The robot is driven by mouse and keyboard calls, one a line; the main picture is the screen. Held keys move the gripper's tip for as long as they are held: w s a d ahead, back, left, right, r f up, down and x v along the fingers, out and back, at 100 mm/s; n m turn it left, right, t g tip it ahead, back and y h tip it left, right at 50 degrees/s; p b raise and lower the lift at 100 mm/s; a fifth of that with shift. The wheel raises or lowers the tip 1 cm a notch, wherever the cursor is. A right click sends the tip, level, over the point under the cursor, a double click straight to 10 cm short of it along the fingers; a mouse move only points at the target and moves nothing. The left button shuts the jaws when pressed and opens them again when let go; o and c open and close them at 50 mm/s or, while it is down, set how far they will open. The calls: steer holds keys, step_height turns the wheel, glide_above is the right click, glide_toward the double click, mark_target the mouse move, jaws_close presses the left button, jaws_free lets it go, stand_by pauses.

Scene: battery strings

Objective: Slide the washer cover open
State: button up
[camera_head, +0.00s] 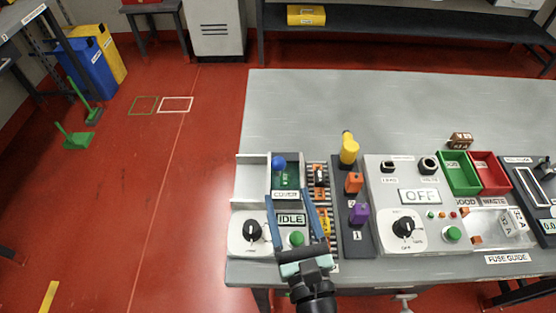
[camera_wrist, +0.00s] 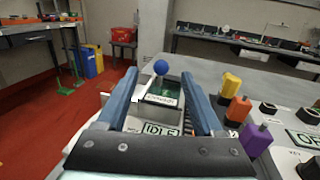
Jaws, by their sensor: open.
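The washer (camera_head: 246,213) stands at the left end of the grey table, with a black dial, a green button and a display reading IDLE. Behind the display is a dark-framed bay labelled COVER (camera_head: 285,194), with green showing inside. A blue ball knob (camera_head: 278,162) stands at the bay's back left; the wrist view shows it on a pale stem (camera_wrist: 161,67). I cannot tell how far the cover is open. My gripper (camera_head: 290,198) is open and empty, its two blue fingers reaching over the washer's front. In the wrist view the knob appears between the fingertips, apart from both.
Close on the right stand a row of orange parts and a black strip with yellow (camera_head: 349,149), orange and purple handles. Further right are a control box reading OFF (camera_head: 378,171) and green and red bins (camera_head: 458,174). The table behind is clear.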

mark_target(280, 170)
steer(key=m, duration=0.1)
steer(key=s+f+m, duration=0.1)
steer(key=f, duration=0.1)
steer(key=shift+s+d+f+m+h, duration=0.2)
steer(key=shift+d+m+h, duration=0.1)
steer(key=shift+m, duration=0.1)
steer(key=w+a, duration=0.1)
steer(key=w, duration=0.3)
steer(key=w+p, duration=0.1)
steer(key=w, duration=0.3)
steer(key=w+a, duration=0.1)
steer(key=w, duration=0.3)
steer(key=shift+w+a, duration=0.2)
steer(key=shift+a, duration=0.1)
jaws_close()
stand_by(0.4)
